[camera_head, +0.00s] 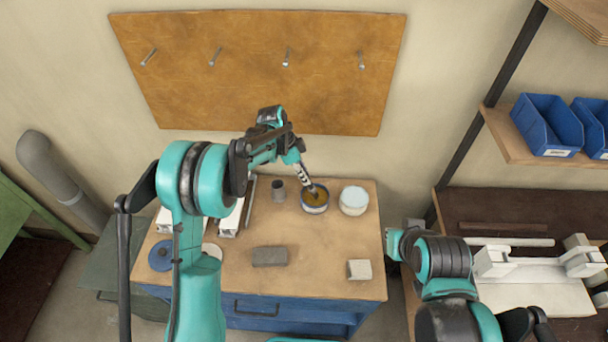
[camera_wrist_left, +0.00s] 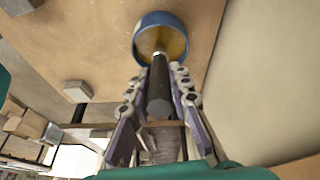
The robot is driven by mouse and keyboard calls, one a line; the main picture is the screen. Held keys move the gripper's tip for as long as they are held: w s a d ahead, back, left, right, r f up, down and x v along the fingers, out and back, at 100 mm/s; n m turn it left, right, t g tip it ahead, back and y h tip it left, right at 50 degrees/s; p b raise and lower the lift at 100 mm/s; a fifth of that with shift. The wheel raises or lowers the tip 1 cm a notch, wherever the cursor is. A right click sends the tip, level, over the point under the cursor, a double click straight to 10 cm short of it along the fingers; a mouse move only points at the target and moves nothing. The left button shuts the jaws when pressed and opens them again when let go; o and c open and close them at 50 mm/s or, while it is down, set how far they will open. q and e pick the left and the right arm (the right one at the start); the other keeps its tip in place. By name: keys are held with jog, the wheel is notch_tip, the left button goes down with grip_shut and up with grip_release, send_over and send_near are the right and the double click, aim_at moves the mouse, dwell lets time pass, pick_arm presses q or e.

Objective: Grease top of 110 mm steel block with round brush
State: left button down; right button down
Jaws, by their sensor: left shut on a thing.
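My left gripper (camera_head: 303,172) is shut on the round brush, whose dark handle (camera_wrist_left: 159,90) runs between the fingers in the left wrist view. The brush points down into an open blue tin (camera_head: 315,207) of yellow-brown grease, also in the wrist view (camera_wrist_left: 138,38). Its bristle end is at the grease; how deep it sits cannot be told. A dark grey block (camera_head: 270,256) lies at the front middle of the bench top, apart from the gripper. A smaller pale block (camera_head: 360,269) lies to its right. My right gripper is not in view.
A white-lidded tin (camera_head: 354,200) stands close right of the grease tin. A small dark cylinder (camera_head: 278,190) stands to its left, by pale profiles (camera_head: 231,217). A blue lid (camera_head: 160,256) lies at the left. A pegboard (camera_head: 260,70) is behind.

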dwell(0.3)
pick_arm(q)
jog(key=shift+r+p, duration=1.85)
jog(key=shift+r, duration=1.65)
